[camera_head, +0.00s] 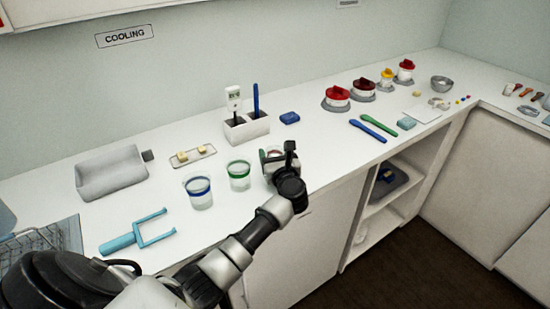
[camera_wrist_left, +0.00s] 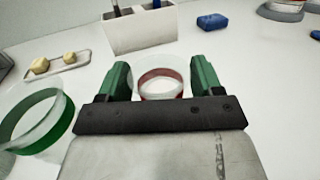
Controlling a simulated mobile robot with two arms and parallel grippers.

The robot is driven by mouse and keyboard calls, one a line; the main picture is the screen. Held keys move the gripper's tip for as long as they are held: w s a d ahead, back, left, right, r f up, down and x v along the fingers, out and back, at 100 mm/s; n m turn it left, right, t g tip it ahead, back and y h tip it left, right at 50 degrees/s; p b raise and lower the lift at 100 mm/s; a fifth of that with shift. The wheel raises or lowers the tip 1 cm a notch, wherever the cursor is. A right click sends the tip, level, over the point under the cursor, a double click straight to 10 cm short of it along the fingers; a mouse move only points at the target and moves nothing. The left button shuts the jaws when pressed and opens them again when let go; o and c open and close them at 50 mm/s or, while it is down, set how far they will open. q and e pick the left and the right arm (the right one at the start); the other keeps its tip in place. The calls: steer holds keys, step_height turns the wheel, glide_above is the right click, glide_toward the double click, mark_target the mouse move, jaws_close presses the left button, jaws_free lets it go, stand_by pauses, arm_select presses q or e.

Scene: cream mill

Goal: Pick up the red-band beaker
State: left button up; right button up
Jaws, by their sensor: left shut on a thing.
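The red-band beaker (camera_wrist_left: 161,84) sits between the two green fingers of my left gripper (camera_wrist_left: 161,80) in the left wrist view, and the fingers are closed on its sides. In the head view my left gripper (camera_head: 279,160) hides most of that beaker. I cannot tell whether its base touches the counter. The green-band beaker (camera_head: 239,175) stands just left of the gripper, and it also shows in the left wrist view (camera_wrist_left: 32,122). The blue-band beaker (camera_head: 199,191) stands further left. My right gripper is not in view.
A white holder (camera_head: 246,128) with a meter and a blue stick stands behind the beakers. A small rack with yellowish pieces (camera_head: 193,156) and a blue forked tool (camera_head: 138,233) lie to the left. The counter right of the gripper (camera_head: 325,150) is clear.

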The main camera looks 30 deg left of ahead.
arm_select(q)
steer(key=shift+r, duration=0.1)
steer(key=s+d+r+b, duration=0.2)
steer(key=s+d+r, duration=0.2)
steer(key=d+r, duration=0.7)
steer(key=shift+f, duration=0.1)
